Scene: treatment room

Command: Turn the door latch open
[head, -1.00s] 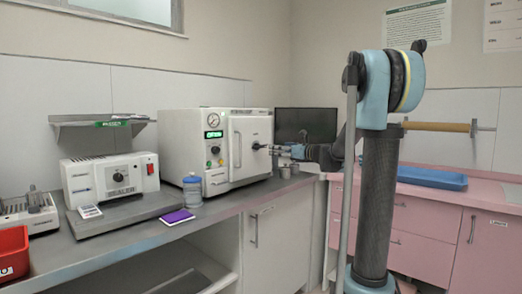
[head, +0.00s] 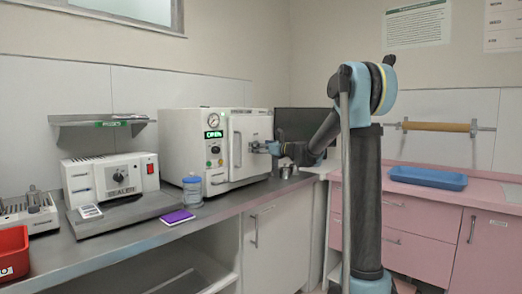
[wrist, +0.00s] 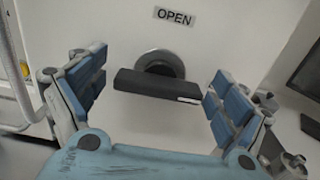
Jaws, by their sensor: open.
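The door latch is a black lever (wrist: 150,84) on a round dark hub (wrist: 162,62), under an "OPEN" label (wrist: 174,17) in the wrist view. It lies nearly level in the picture, slightly tilted. My gripper (wrist: 158,95) is open, one blue-padded finger off each end of the lever; I see gaps at both sides. In the head view the latch is mostly hidden by my gripper (head: 266,148), which is at the door (head: 238,158) of the white sterilizer (head: 182,140). The door looks closed.
A vertical door handle (head: 237,150) stands left of the latch. A blue-capped jar (head: 192,193) and a purple pad (head: 177,217) are on the counter (head: 130,245). A dark monitor (head: 310,125) and small cups (head: 286,172) are near my arm.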

